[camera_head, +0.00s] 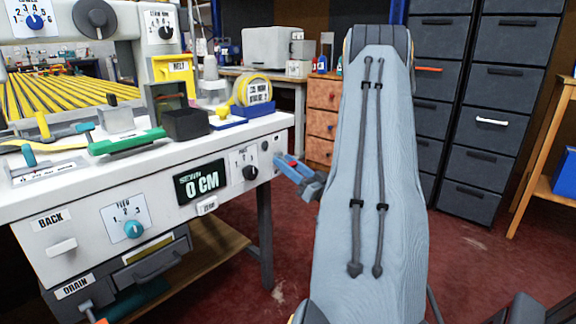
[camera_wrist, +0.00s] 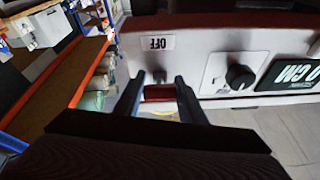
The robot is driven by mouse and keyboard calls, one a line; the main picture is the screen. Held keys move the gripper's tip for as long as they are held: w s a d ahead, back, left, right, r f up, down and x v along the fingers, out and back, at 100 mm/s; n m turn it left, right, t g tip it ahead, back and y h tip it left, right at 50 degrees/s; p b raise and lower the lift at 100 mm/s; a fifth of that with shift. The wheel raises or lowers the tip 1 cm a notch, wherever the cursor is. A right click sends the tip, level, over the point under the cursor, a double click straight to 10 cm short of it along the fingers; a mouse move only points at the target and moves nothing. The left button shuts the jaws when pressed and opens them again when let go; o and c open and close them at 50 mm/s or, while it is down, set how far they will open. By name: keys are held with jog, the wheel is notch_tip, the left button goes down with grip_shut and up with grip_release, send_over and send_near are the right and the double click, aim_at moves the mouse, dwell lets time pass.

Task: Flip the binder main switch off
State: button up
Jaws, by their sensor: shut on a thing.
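The binder's white cabinet (camera_head: 84,202) fills the left of the head view. My gripper (camera_head: 284,166) reaches its right end, beside a black dial, and its fingers partly hide what they hold there. In the wrist view, which shows the panel upside down, the two dark fingers of my gripper (camera_wrist: 160,82) stand on either side of a red bar (camera_wrist: 158,93), apparently the main switch's handle. The gripper is shut on it. A small dark fitting (camera_wrist: 159,75) shows just beyond the bar, at the panel. An OFF label (camera_wrist: 157,42) sits above it in the picture.
A black dial (camera_wrist: 239,77) and the "0 CM" display (camera_head: 201,182) are close beside my gripper. Drawer cabinets (camera_head: 497,120) stand at the back right. The red floor (camera_head: 470,262) is clear right of my arm.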

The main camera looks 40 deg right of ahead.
jog(key=shift+w+f+t+b, duration=0.1)
jog(key=shift+f+t+b, duration=0.35)
jog(key=shift+t, duration=0.45)
jog(key=shift+r, duration=0.15)
jog(key=o, duration=1)
jog(key=b+v, duration=0.7)
jog(key=b, duration=0.4)
jog(key=shift+s+f, duration=0.3)
